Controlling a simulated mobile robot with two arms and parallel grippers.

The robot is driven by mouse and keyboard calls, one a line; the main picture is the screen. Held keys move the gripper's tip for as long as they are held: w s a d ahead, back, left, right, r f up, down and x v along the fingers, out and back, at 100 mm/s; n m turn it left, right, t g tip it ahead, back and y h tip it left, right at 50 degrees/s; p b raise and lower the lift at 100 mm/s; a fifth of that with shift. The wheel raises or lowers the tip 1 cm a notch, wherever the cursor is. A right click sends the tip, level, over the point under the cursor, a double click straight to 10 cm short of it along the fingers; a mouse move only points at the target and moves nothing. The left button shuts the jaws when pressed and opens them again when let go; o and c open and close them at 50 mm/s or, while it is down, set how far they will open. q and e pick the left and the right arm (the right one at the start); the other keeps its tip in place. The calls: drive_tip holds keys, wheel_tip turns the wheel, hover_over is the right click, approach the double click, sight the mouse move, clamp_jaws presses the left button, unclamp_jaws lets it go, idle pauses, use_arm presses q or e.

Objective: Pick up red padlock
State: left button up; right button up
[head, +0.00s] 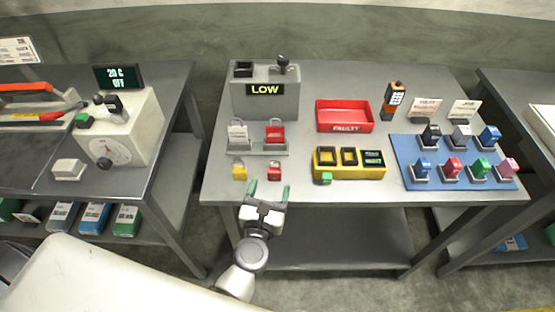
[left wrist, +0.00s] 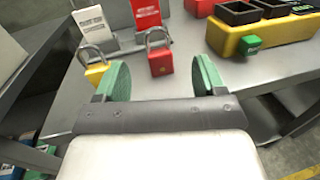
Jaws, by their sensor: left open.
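The red padlock (head: 274,172) stands near the front edge of the middle table, to the right of a yellow padlock (head: 239,171). The left wrist view also shows the gripper's fingers (left wrist: 162,82) spread wide. My right gripper is in neither view.
Behind the padlocks a grey holder (head: 256,148) bears a white tag (head: 238,132) and a red tag (head: 275,132). A yellow box (head: 349,170) with a green button stands to the right. A red FAULTY tray (head: 344,116) and grey LOW box (head: 264,97) stand farther back.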

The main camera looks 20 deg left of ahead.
sight(275, 170)
use_arm(q)
drive_tip(key=w, duration=0.3)
drive_tip(key=shift+w+r+p, duration=0.15)
drive_tip(key=shift+p, duration=0.2)
drive_tip(key=w, duration=0.2)
drive_tip(key=w+a+p, duration=0.1)
drive_tip(key=w, duration=0.2)
drive_tip(key=shift+p, duration=0.3)
drive_tip(key=shift+w, duration=0.35)
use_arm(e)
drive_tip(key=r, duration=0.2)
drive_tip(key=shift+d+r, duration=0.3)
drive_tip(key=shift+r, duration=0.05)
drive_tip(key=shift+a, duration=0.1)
use_arm(q)
drive_tip(key=shift+s, duration=0.1)
drive_tip(key=shift+c, duration=1.2)
drive_tip(key=c, duration=0.8)
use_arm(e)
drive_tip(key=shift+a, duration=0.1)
